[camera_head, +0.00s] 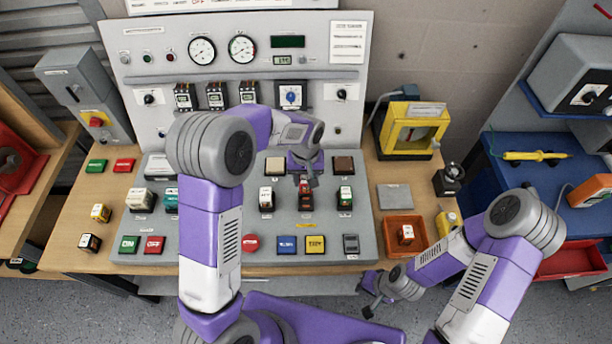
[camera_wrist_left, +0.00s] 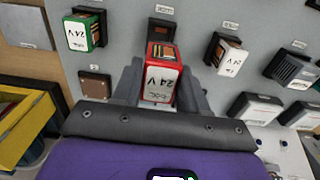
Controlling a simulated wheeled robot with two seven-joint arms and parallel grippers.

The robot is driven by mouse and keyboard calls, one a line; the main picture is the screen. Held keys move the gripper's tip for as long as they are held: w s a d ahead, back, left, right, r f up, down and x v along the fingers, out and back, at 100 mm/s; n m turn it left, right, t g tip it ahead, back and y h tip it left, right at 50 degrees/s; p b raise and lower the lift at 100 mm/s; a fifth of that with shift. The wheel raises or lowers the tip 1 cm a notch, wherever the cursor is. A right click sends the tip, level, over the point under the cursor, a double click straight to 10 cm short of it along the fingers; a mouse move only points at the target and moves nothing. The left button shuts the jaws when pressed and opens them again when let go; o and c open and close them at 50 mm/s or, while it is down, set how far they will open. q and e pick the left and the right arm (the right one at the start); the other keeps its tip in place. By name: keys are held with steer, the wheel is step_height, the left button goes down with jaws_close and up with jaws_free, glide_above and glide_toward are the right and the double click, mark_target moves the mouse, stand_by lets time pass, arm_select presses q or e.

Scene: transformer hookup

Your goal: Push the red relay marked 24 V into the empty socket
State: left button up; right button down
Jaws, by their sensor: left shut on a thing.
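The red relay marked 24 V (camera_wrist_left: 161,78) has a white label face and is between the fingers of my left gripper (camera_wrist_left: 158,88). The gripper is shut on it. In the head view my left gripper (camera_head: 305,178) reaches down over the grey panel, with the red relay (camera_head: 306,202) at its tips. A black socket (camera_wrist_left: 162,30) shows just behind the relay in the left wrist view. The relay lines up with it, but I cannot tell how deep it sits. My right gripper (camera_head: 367,296) is empty and open, low near the table's front edge.
A white relay (camera_head: 266,199) and a green relay (camera_head: 345,197) stand in sockets on either side. An orange tray (camera_head: 390,245) at the right holds a small relay (camera_head: 406,233). The upright gauge panel (camera_head: 350,100) stands behind; a yellow meter (camera_head: 410,128) stands at the right.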

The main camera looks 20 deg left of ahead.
arm_select(q)
steer(key=shift+f, duration=0.1)
steer(key=shift+f+b, duration=2.25)
steer(key=shift+f, duration=0.65)
steer(key=shift+f+b, duration=1.15)
steer(key=shift+f, duration=0.4)
steer(key=o, duration=1.1)
steer(key=shift+o, duration=0.2)
steer(key=shift+r, duration=0.1)
steer(key=shift+r+p, duration=1.95)
steer(key=shift+r, duration=0.55)
